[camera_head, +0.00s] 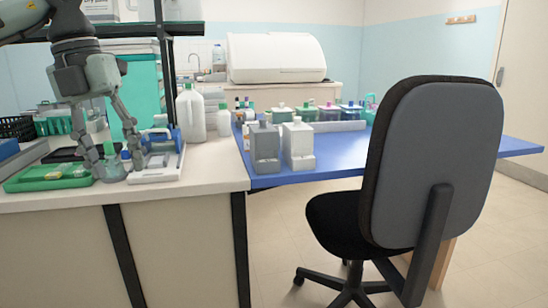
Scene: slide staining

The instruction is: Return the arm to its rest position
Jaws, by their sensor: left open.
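My left gripper (119,168) reaches down from the upper left over the white bench, its fingers spread open. A small clear jar (112,172) stands on the bench between or just behind the fingertips; whether they touch it I cannot tell. A blue-capped bottle (126,157) shows close by the fingers. A green tray (48,178) with small items lies to the left of the gripper. A white tray (160,173) lies to its right. My right gripper is not in view.
White jugs (191,115) stand behind the bench trays. Grey and white square bottles (298,146) stand on the blue table (340,154) at right, with several capped bottles behind. A black office chair (425,165) blocks the right front. A dark shelf post (162,60) rises behind the gripper.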

